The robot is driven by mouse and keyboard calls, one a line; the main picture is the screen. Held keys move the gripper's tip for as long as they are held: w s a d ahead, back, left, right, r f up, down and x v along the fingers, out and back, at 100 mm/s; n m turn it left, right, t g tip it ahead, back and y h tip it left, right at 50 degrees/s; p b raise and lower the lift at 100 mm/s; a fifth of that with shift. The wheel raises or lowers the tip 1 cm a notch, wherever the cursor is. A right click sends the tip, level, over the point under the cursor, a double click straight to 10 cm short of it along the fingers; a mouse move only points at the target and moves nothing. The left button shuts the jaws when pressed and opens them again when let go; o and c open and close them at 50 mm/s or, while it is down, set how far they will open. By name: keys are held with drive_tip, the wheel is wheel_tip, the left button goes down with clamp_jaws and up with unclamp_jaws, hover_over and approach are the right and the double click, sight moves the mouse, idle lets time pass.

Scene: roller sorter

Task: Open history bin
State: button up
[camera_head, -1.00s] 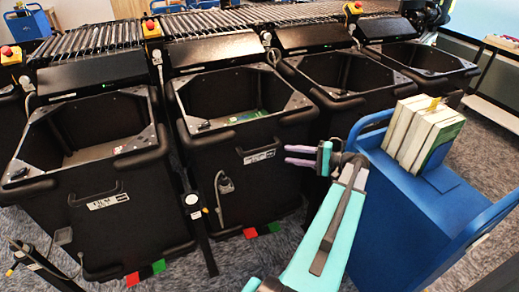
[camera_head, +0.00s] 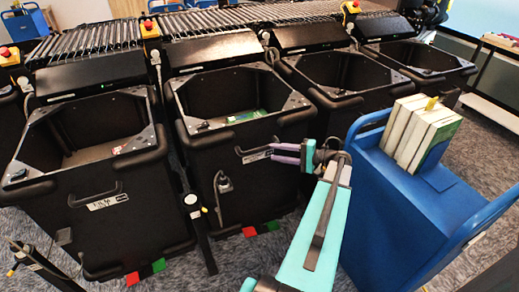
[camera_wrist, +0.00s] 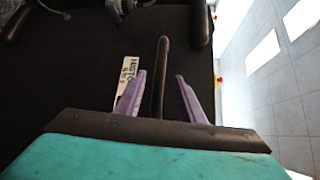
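The history bin (camera_head: 250,185) is the black bin second from left in the head view. Its front has a dark handle and a white label. In the wrist view the label (camera_wrist: 127,72) begins "HISTO", with the rest hidden by a finger. My gripper (camera_head: 272,153) is in front of the bin at handle height. The wrist view shows its purple fingers (camera_wrist: 160,80) open, one on each side of the dark handle (camera_wrist: 161,65). I cannot tell whether either finger touches the handle.
A similar bin labelled FILM (camera_head: 95,210) stands to the left, and two more bins stand to the right. A blue cart (camera_head: 395,215) carrying upright books (camera_head: 420,130) is close to my arm's right. A roller conveyor (camera_head: 95,40) runs behind the bins.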

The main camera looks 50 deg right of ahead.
sight(263, 150)
drive_tip(key=p+x, duration=0.1)
drive_tip(key=x, duration=0.7)
drive_tip(key=shift+w, duration=0.1)
drive_tip(key=shift+a, duration=0.1)
clamp_jaws()
